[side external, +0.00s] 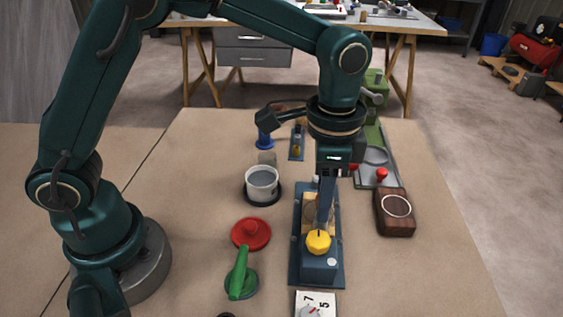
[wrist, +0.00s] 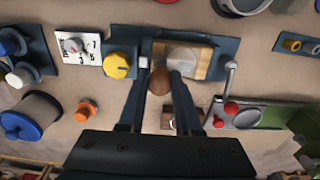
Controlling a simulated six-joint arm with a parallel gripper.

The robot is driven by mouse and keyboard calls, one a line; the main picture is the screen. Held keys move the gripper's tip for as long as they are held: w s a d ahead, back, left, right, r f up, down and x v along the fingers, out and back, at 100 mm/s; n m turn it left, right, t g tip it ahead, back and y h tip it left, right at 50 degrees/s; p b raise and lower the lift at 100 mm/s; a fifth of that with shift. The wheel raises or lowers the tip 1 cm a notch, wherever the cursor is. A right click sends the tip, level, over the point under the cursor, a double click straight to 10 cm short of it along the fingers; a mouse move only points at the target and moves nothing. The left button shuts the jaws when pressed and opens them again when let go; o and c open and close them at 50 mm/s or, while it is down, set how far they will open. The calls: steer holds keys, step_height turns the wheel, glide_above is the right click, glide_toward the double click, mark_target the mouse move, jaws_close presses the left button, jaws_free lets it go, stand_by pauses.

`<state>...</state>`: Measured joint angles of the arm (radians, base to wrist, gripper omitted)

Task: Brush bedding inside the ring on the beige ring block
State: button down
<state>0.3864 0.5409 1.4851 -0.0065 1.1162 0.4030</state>
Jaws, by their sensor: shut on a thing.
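The beige ring block (wrist: 208,66) sits in a blue-grey fixture (wrist: 226,50) with a yellow knob (wrist: 117,65). A pale round patch (wrist: 184,60) shows on the block's top. In the side view the block (side external: 309,212) is partly hidden behind my gripper. My gripper (wrist: 160,82) is shut on a brown, round-ended wooden handle (wrist: 160,78), seemingly the brush's. Its lower end and any bristles are hidden. In the side view my gripper (side external: 325,200) points down over the fixture, close to the block. I cannot tell whether the brush touches it.
A dark brown block with a pale ring (side external: 397,206) stands right of the fixture. A white cup (side external: 262,180), red lid (side external: 250,233) and green-handled tool (side external: 239,275) lie left. A green machine (side external: 375,140) stands behind right. A dial card (side external: 316,303) is in front.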

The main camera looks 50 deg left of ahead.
steer(key=shift+a, duration=0.4)
steer(key=shift+w+a, duration=1.85)
steer(key=shift+s+d, duration=1.95)
steer(key=shift+r, duration=4)
